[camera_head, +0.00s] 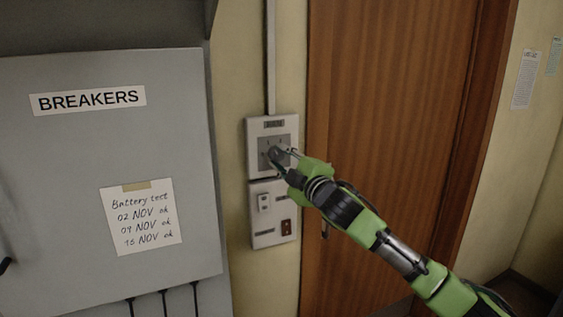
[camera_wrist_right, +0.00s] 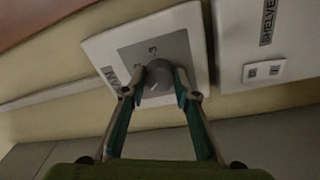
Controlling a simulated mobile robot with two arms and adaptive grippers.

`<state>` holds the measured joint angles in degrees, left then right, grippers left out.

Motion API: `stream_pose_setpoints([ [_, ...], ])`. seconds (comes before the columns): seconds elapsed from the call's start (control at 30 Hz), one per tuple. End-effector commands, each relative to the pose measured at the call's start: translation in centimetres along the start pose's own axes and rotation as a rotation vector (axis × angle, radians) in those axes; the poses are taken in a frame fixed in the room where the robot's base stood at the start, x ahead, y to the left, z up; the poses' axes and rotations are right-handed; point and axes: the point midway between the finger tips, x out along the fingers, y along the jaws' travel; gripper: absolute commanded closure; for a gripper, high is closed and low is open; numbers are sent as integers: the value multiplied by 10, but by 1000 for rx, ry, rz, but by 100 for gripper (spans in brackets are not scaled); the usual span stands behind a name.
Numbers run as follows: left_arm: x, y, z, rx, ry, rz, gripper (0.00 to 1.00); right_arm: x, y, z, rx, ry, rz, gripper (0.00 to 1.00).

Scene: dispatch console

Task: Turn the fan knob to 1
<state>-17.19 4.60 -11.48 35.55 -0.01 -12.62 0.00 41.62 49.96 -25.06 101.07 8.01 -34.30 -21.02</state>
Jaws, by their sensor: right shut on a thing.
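The fan knob (camera_wrist_right: 158,80) is a round dark grey knob on a grey square dial plate (camera_head: 264,142) of a white wall panel. In the right wrist view my right gripper (camera_wrist_right: 158,88) has its two fingers on opposite sides of the knob, shut on it. In the head view my right gripper (camera_head: 277,153) reaches the dial from the right and hides most of the knob. A digit that looks like a 3 shows beside the knob in the wrist view. Which number the knob points to I cannot tell. My left gripper is not in view.
Below the dial is a second white panel (camera_head: 262,228) with a light switch (camera_head: 263,202) and a dark red-brown switch (camera_head: 286,227). A grey breaker cabinet (camera_head: 60,210) stands left. A brown wooden door (camera_head: 385,100) is right, behind my arm.

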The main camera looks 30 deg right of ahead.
Motion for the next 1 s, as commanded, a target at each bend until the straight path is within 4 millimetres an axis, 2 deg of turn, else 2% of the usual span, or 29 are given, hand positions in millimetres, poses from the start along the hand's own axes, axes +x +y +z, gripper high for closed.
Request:
stream_pose_setpoints([
  [0.27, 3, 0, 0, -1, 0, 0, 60, 0, -2, 1, 72, -6, 3, 94],
  [0.73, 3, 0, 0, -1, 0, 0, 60, 0, -2, 0, 81, -6, 4, 94],
  [0.77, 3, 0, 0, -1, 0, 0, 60, 0, -2, 0, 81, -6, 4, 65],
  [0.8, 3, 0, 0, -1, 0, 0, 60, 0, -2, 0, 81, -6, 4, 56],
  [1.0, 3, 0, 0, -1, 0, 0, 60, 0, -1, 0, 81, -5, 5, 56],
])
